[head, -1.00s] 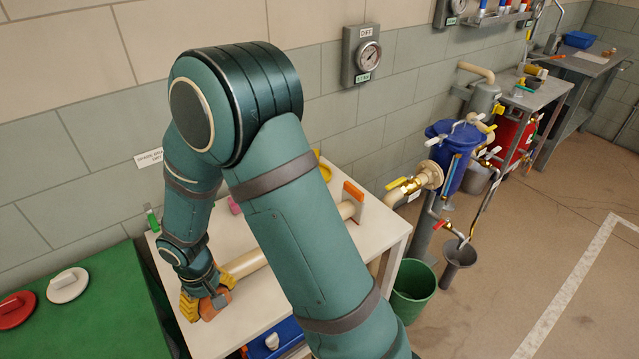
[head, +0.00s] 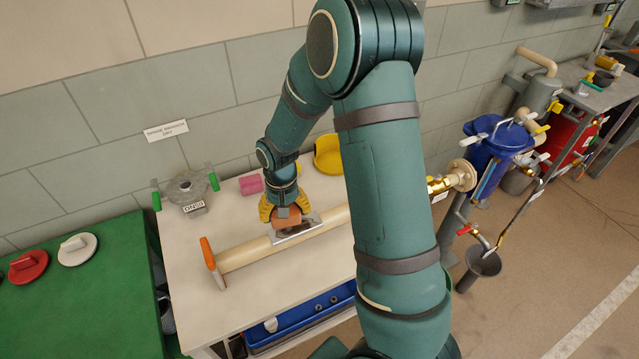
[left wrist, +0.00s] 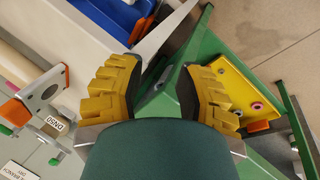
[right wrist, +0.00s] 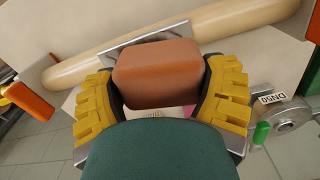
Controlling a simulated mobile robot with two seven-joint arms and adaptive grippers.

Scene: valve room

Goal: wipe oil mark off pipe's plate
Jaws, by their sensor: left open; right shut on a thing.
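The beige pipe (head: 245,254) lies across the white table, with an orange-topped bracket (head: 211,262) at its left end. A grey metal plate (head: 302,230) sits on the pipe's middle; it also shows in the right wrist view (right wrist: 125,42). My right gripper (head: 287,212) is shut on an orange-brown block (right wrist: 157,75). The block is over the plate and overlaps it in both views; I cannot tell whether they touch. My left gripper (left wrist: 160,75) is open and empty, seen only in the left wrist view.
A green table (head: 95,305) with red and white discs is at left. The white table's front (head: 240,310) is clear.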

